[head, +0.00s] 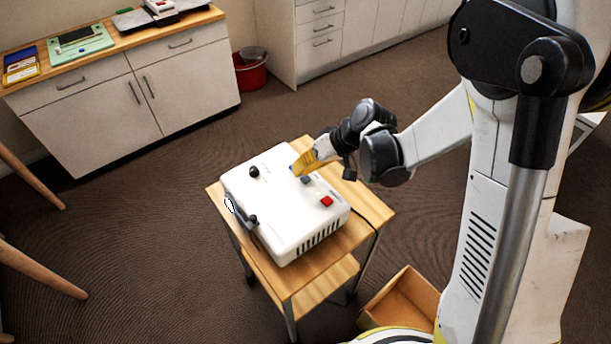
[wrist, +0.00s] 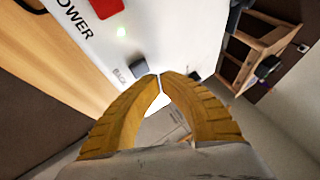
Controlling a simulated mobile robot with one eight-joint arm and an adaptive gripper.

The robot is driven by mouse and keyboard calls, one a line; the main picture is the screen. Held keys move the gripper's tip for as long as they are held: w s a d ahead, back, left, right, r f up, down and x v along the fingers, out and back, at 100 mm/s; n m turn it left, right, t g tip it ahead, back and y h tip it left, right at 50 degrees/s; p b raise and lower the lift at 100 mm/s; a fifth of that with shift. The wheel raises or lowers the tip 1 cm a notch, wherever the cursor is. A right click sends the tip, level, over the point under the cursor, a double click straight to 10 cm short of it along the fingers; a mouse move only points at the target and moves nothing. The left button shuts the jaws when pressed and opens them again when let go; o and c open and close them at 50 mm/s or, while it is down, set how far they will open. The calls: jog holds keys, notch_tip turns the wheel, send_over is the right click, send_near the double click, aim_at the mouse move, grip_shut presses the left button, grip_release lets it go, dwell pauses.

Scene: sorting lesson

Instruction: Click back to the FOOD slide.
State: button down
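A white slide projector (head: 285,235) stands on a small wooden cart. Its top has a red button (head: 326,201), a dark grey button (head: 306,180) and a black knob (head: 253,172). My gripper (head: 295,169), with yellow fingers, is low over the top near the dark grey button. In the wrist view, the fingertips (wrist: 160,75) are together with nothing seen between them. The dark button (wrist: 138,67) is just left of them, beside a small label too blurred to read surely. The red button (wrist: 104,8) is farther off, near the word POWER. I cannot tell whether the fingertips touch the projector.
The wooden cart (head: 355,235) has bare top to the right of the projector. A cable runs down its right side. An open wooden box (head: 402,302) is on the floor near my base. Cabinets with a worktop (head: 105,62) and a red bucket (head: 249,76) stand behind.

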aim_at(301, 178)
jog(key=shift+r, duration=0.1)
jog(key=shift+r+p, duration=1.65)
jog(key=shift+r, duration=0.75)
